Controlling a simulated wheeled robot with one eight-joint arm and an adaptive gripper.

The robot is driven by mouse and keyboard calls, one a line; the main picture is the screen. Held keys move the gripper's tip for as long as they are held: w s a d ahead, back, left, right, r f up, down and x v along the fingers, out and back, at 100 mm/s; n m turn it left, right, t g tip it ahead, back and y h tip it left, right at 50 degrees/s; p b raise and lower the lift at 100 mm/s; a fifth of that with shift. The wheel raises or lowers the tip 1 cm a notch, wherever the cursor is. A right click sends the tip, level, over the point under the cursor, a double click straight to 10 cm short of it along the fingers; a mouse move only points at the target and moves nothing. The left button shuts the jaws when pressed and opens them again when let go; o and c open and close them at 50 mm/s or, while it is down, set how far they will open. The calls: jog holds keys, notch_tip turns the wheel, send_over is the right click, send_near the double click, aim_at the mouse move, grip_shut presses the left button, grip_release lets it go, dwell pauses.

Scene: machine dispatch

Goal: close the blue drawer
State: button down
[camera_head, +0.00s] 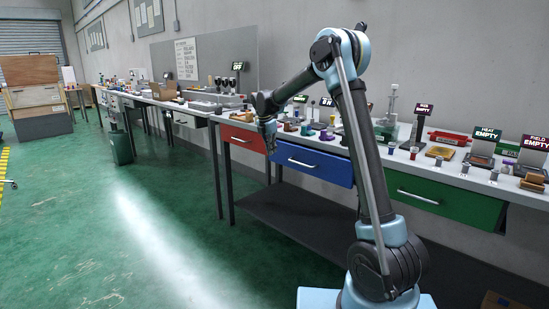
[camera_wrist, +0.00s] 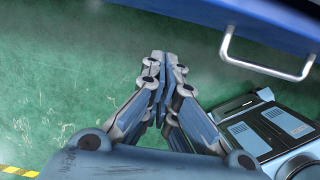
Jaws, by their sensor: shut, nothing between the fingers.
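The blue drawer (camera_head: 325,167) sits under the workbench between the red and green drawers, with a silver bar handle (camera_head: 300,162) on its front. I cannot tell exactly how far out it stands. In the wrist view the blue drawer (camera_wrist: 215,13) crosses the top right corner, and its handle (camera_wrist: 268,68) hangs to the right of my fingers. My gripper (camera_head: 271,148) is near the drawer's left end, by the red drawer. In the wrist view my gripper (camera_wrist: 160,58) is shut and empty, over green floor, and no contact with the drawer shows.
The red drawer (camera_head: 240,138) is on the left and the green drawer (camera_head: 445,202) on the right. The workbench top holds many small parts and signs. A dark lower shelf (camera_head: 300,222) lies below. The green floor (camera_head: 100,220) to the left is open.

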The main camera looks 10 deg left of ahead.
aim_at(322, 169)
jog(key=d+v, duration=0.1)
jog(key=v, duration=0.5)
jog(key=s+d+t+h, duration=0.1)
jog(key=s+d, duration=1.7)
jog(key=d, duration=0.1)
jog(key=shift+w+d+f, duration=0.75)
jog(key=shift+w+f, duration=0.3)
jog(key=shift+f, duration=0.6)
jog(key=shift+w+d+f, duration=0.75)
jog(key=shift+w+f, duration=0.35)
jog(key=shift+f, duration=0.55)
jog(key=shift+w+d+f, duration=0.7)
jog(key=shift+w+f, duration=0.35)
jog(key=shift+f, duration=0.6)
